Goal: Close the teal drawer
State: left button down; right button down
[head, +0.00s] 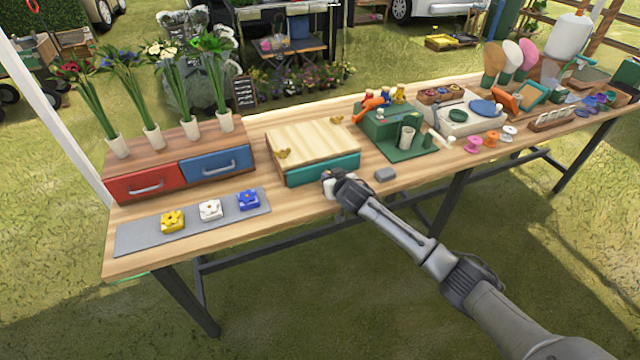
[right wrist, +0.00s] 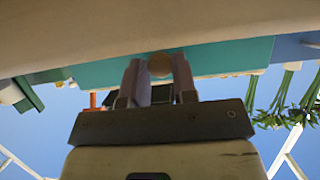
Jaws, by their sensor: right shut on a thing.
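The teal drawer (head: 308,173) is in the front of a low box with a pale wooden top (head: 312,137), at the middle of the table. In the head view I cannot tell how far it stands out. My right gripper (head: 328,179) is at the right part of the drawer front, reaching in from the lower right. In the right wrist view, the teal front (right wrist: 225,57) spans the picture, and the gripper (right wrist: 158,68) has its two fingers around a round wooden knob (right wrist: 160,64). It is shut on that knob. My left gripper is out of view.
Left are a red drawer (head: 145,186), a blue drawer (head: 215,164) and a grey mat (head: 140,238) with yellow, white and blue flower blocks.

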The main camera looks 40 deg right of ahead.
jog(key=shift+w+d, duration=0.15)
jog(key=shift+f, duration=0.15)
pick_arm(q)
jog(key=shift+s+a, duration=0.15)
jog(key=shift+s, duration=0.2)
pick_arm(e)
jog(key=c, duration=1.3)
grip_release()
jog(key=o, duration=0.4)
jog(key=shift+w, duration=0.25)
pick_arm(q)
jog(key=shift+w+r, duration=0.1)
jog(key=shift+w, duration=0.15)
pick_arm(e)
jog(key=shift+s, duration=0.15)
